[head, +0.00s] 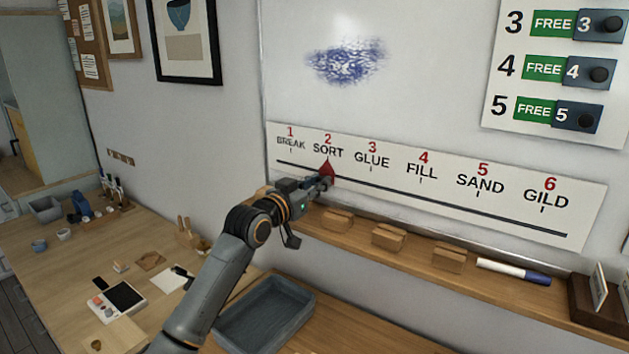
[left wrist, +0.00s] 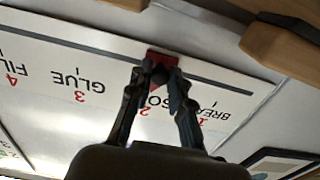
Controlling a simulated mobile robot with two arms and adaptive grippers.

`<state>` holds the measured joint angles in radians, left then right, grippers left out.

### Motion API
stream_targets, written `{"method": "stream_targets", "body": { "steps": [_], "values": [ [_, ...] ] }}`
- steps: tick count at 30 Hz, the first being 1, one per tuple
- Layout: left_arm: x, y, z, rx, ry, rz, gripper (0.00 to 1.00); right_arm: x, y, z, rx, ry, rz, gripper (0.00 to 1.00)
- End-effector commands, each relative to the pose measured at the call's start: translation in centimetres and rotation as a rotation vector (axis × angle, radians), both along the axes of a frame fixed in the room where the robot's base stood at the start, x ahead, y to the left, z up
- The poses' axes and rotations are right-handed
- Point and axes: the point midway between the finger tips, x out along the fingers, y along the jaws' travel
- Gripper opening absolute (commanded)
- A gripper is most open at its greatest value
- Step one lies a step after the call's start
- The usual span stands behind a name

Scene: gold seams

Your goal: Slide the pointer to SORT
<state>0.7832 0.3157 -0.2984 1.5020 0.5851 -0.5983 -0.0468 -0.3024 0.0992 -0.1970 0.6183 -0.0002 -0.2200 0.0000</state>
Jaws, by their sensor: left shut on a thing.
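The red pointer (head: 327,169) sits on the dark slot of the white step strip (head: 400,205), its tip directly below the word SORT (head: 328,149), under the red 2. My left gripper (head: 325,182) is shut on the pointer's knob, which the fingers mostly hide. In the left wrist view the red pointer (left wrist: 161,58) shows between and behind the closed fingers of the left gripper (left wrist: 160,78), with SORT partly covered by them. My right gripper is not in view.
Below the strip a wooden ledge (head: 365,222) holds several wooden blocks (head: 388,237) and a marker (head: 513,271). A grey tray (head: 264,315) lies on the table beneath. FREE signs with dark sliders (head: 575,70) hang at upper right.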

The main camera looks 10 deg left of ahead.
Motion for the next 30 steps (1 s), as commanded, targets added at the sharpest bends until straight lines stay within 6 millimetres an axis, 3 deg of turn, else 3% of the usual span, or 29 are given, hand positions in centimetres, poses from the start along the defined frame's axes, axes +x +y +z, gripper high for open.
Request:
{"method": "stream_targets", "body": {
  "steps": [4, 5, 8, 20, 30],
  "values": [
    [0.0, 0.0, 0.0, -0.001, -0.001, -0.001, 0.00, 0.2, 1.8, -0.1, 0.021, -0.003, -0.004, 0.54],
    [0.0, 0.0, 0.0, -0.001, -0.001, -0.001, 0.25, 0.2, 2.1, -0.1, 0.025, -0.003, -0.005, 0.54],
    [0.0, 0.0, 0.0, -0.001, -0.001, -0.001, 0.42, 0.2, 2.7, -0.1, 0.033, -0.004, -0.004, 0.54],
    [-0.6, 0.3, -0.1, -0.001, -0.001, 0.000, 0.42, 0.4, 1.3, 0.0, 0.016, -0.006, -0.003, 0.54],
    [-6.3, 2.3, -0.1, 0.002, -0.002, 0.000, 0.42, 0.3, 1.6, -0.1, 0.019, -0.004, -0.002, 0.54]
  ]
}}
